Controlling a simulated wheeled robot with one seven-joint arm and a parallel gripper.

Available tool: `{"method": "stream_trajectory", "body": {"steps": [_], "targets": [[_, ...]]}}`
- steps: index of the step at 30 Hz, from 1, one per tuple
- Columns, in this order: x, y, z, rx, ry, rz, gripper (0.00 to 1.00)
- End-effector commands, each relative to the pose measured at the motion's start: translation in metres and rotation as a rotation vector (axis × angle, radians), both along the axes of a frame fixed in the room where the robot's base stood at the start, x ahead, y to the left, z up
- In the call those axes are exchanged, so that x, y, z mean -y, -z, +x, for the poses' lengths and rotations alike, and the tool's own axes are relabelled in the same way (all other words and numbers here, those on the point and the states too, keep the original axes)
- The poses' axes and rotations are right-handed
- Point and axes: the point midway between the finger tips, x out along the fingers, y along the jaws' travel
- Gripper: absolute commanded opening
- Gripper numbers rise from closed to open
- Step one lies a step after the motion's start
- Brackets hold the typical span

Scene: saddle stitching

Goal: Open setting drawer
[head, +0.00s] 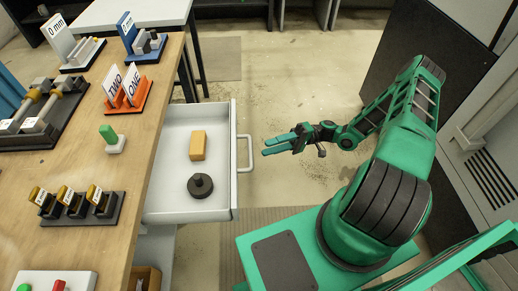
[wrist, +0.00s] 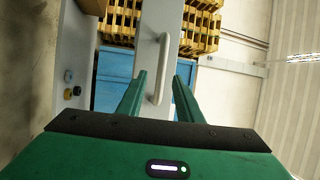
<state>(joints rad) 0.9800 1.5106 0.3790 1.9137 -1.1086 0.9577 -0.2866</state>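The white drawer (head: 180,160) is pulled out from under the wooden table. Its pale bar handle (head: 248,153) is on the drawer's right-hand front. My gripper (head: 272,146) is just right of the handle, its green fingers pointing at it with a small gap. In the wrist view, my gripper (wrist: 160,78) is open and empty. The handle (wrist: 165,55) shows ahead between the two fingers, on the light drawer front (wrist: 150,30). Contact between fingers and handle is not visible.
Inside the drawer lie an orange block (head: 198,146) and a dark round knobbed piece (head: 200,186). The wooden table (head: 75,165) carries several fixtures, including orange ONE and TWO holders (head: 127,95). A dark cabinet panel (head: 410,45) stands at right. Floor beyond the gripper is clear.

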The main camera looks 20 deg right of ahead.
Motion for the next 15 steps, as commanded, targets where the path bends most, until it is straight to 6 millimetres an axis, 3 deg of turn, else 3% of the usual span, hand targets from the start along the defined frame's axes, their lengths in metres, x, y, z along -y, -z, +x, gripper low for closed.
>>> {"method": "stream_trajectory", "body": {"steps": [6,15], "targets": [[0.020,0.004,0.003,-0.001,0.002,0.000,0.33],[0.022,0.004,0.003,-0.001,0.000,0.000,0.33]]}}
